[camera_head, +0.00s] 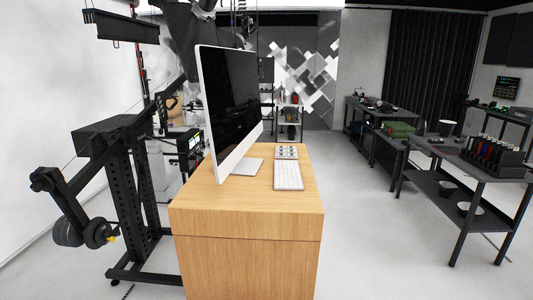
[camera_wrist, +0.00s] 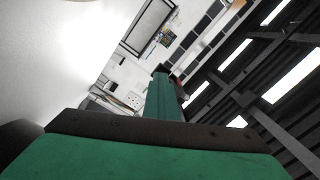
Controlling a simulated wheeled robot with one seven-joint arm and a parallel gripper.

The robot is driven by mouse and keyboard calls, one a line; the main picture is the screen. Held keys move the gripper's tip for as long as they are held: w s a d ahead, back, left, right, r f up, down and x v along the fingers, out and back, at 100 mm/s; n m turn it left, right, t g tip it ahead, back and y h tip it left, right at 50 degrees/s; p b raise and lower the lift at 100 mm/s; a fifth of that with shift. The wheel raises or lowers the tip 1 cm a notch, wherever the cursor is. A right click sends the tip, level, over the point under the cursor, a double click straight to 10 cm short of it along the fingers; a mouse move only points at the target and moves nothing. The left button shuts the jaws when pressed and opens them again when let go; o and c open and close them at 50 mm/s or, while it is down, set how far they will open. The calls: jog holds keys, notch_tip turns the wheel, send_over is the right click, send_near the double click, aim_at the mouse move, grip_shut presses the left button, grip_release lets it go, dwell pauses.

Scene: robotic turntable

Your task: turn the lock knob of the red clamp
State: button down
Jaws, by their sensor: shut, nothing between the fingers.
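My gripper (camera_wrist: 162,72) shows in the wrist view as green fingers closed together, with dark tips, rising from a dark bar on a green body. It is shut, and no object shows between the fingers. It points at a far wall and ceiling, seen tilted. I cannot make out the red clamp or its lock knob for certain in either view. A small reddish patch beside the fingers in the wrist view is too small to identify. My gripper does not show in the head view.
A wooden desk (camera_head: 250,223) stands close ahead, bearing a monitor (camera_head: 232,105) and a keyboard (camera_head: 288,176). A black stand with arms (camera_head: 130,190) is on the left. Dark workbenches (camera_head: 470,163) line the right. Grey floor (camera_head: 375,235) between desk and benches is clear.

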jog(key=shift+w+r, duration=0.4)
jog(key=shift+r, duration=0.25)
jog(key=shift+w+r, duration=0.2)
jog(key=shift+r, duration=0.35)
dwell(0.4)
jog(key=shift+w, duration=0.15)
jog(key=a, duration=0.6)
jog(key=shift+w, duration=0.25)
jog(key=shift+f, duration=0.1)
